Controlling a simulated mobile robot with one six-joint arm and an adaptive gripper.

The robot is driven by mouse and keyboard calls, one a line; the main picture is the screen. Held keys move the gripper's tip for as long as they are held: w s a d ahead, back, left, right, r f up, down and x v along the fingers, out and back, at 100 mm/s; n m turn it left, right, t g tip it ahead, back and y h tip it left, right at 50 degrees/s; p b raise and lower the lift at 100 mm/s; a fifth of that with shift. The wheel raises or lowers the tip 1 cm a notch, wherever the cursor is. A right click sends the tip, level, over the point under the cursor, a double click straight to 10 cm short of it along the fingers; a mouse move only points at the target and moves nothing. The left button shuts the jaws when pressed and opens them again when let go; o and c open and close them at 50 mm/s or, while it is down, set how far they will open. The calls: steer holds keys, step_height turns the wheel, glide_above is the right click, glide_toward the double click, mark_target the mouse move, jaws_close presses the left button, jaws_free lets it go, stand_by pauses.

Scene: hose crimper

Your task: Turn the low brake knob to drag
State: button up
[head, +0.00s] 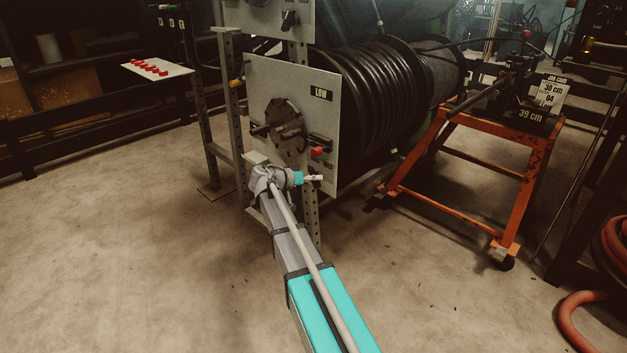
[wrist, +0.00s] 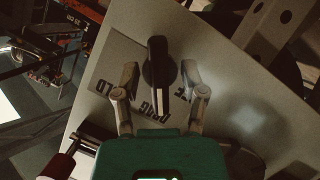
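The low brake knob (wrist: 157,62) is a black bar handle on a dark round base, seen in the wrist view on a pale grey panel (wrist: 215,110). Its bar stands nearly upright in the picture, with printed labels below it. One label looks like DRAG (wrist: 157,112), upside down; the left one reads partly as HOLD, the right one is mostly covered. My gripper (wrist: 157,80) is open, one finger on each side of the knob with gaps visible. In the head view my gripper (head: 314,178) is at the lower right of the LOW panel (head: 262,85); the knob is hidden there.
A dark hub with stubby arms (head: 285,128) and a red-ended handle (head: 317,151) stick out of the panel just above my gripper. A hose reel (head: 380,90) stands behind it. An orange stand (head: 440,190) is to the right. The floor in front is clear.

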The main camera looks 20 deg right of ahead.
jaws_close()
steer(key=shift+m, duration=0.3)
steer(key=shift+o, duration=0.7)
jaws_free()
